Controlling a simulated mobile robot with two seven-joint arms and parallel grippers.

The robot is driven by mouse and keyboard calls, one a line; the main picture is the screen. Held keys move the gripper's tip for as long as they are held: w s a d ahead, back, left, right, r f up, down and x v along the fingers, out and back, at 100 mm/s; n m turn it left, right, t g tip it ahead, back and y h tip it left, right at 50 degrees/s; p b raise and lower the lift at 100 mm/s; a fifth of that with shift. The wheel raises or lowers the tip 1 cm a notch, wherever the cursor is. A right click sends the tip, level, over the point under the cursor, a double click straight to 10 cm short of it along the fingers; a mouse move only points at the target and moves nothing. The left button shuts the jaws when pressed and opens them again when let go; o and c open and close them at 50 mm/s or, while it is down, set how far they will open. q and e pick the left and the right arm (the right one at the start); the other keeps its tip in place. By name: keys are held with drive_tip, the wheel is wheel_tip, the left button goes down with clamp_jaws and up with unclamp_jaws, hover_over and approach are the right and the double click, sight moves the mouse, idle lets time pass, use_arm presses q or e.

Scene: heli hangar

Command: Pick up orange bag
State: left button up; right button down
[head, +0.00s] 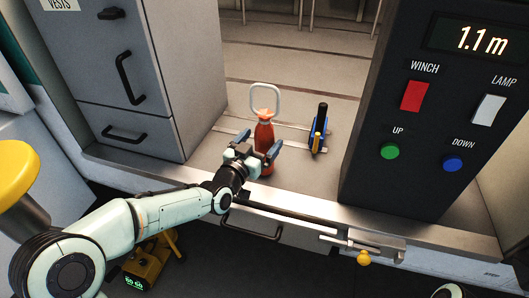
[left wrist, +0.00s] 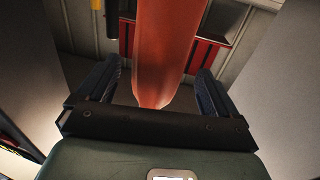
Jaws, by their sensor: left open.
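The orange bag (head: 264,133) stands upright on the grey ledge, tall and narrow, with a pale grey loop on its top. My left gripper (head: 259,144) is open at the near side of the bag, its fingers to either side of it. In the left wrist view the orange bag (left wrist: 165,50) rises between the two dark fingers of the left gripper (left wrist: 166,90), with a gap on each side. Part of the bag's lower half is hidden by the gripper in the head view. My right gripper is not in view.
A blue tool with a black handle (head: 319,130) stands just right of the bag. A dark control panel (head: 400,160) rises to the right, and a grey cabinet (head: 125,75) to the left. The ledge behind the bag is free.

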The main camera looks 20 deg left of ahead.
sight(268, 132)
use_arm(q)
drive_tip(key=p+x, duration=0.1)
drive_tip(key=x, duration=0.3)
drive_tip(key=shift+d, duration=0.2)
drive_tip(key=shift+s, duration=0.1)
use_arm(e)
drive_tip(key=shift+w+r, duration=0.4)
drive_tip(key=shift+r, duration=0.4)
use_arm(q)
drive_tip(key=shift+c, duration=1.2)
clamp_jaws()
drive_tip(key=shift+r, duration=0.25)
